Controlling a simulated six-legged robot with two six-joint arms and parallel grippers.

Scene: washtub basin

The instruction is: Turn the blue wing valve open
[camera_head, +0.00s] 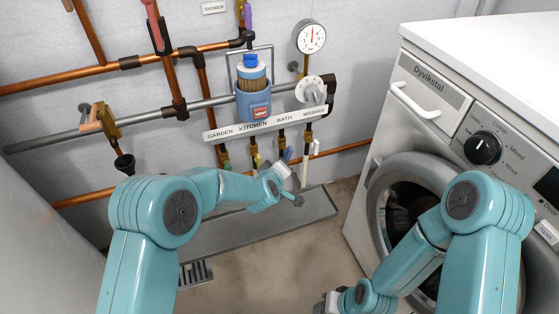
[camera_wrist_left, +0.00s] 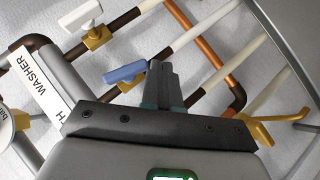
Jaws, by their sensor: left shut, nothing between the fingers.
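The blue wing valve (camera_head: 288,154) sits on a pipe below the white label strip, near the word BATH. In the left wrist view its blue lever (camera_wrist_left: 125,72) lies slanted on a brass body. My left gripper (camera_head: 285,167) is just below the valve in the head view, partly hidden by its own wrist. In the left wrist view its dark fingers (camera_wrist_left: 163,80) are together and empty, beside the right end of the blue lever. I cannot tell whether they touch it. My right gripper (camera_head: 328,303) is low at the bottom edge, and its jaws are not clear.
A white-handled valve (camera_wrist_left: 82,16) and a yellow-handled valve (camera_wrist_left: 258,130) flank the blue one. The label strip (camera_head: 225,132), a blue vent canister (camera_head: 253,104) and a gauge (camera_head: 309,37) are above. A washing machine (camera_head: 400,115) stands right.

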